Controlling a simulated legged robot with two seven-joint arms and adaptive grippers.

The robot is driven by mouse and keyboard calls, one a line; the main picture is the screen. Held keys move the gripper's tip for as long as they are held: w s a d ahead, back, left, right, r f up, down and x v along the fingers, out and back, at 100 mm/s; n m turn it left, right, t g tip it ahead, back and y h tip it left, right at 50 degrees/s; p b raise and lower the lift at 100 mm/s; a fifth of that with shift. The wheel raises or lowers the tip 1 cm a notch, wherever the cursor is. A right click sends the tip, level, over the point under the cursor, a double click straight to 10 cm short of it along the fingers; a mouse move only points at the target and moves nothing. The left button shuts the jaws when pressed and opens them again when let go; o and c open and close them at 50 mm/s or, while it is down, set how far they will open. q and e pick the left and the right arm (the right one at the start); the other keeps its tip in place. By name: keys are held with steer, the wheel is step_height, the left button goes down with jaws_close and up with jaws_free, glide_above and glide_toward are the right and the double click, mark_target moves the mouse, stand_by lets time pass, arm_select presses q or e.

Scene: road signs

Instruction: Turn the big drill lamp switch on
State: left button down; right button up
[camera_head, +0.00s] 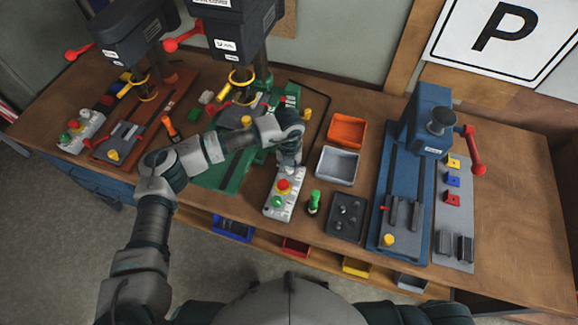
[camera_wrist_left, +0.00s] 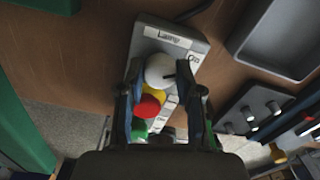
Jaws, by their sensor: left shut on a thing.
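The grey control box (camera_head: 297,188) stands on the bench, right of the green base of the middle drill. In the left wrist view the box (camera_wrist_left: 195,48) has a "Lamp" label and an "On" mark beside a white knob (camera_wrist_left: 160,68). A red button (camera_head: 283,185) and a green button (camera_head: 278,201) sit on the same box. My left gripper (camera_head: 289,160) reaches the box's far end. Its fingers (camera_wrist_left: 162,92) are shut around the white knob, one on each side. The middle drill's dark head (camera_head: 236,28) stands behind my forearm. My right gripper is not in view.
An orange tray (camera_head: 346,130) and a grey tray (camera_head: 338,165) lie right of the box. A green bottle-like item (camera_head: 314,203) and a dark holder (camera_head: 346,215) stand close by. A blue machine (camera_head: 424,125) is further right. A smaller drill (camera_head: 130,30) stands at left.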

arm_select(q)
steer(key=shift+w+r, duration=0.2)
steer(key=shift+w, duration=0.1)
steer(key=c, duration=1.1)
jaws_free()
steer(key=o, duration=0.3)
steer(key=shift+o, duration=0.2)
steer(key=shift+f, duration=0.15)
steer(key=shift+s, duration=0.1)
step_height(320, 180, up, 12)
steer(key=shift+d+f, duration=0.1)
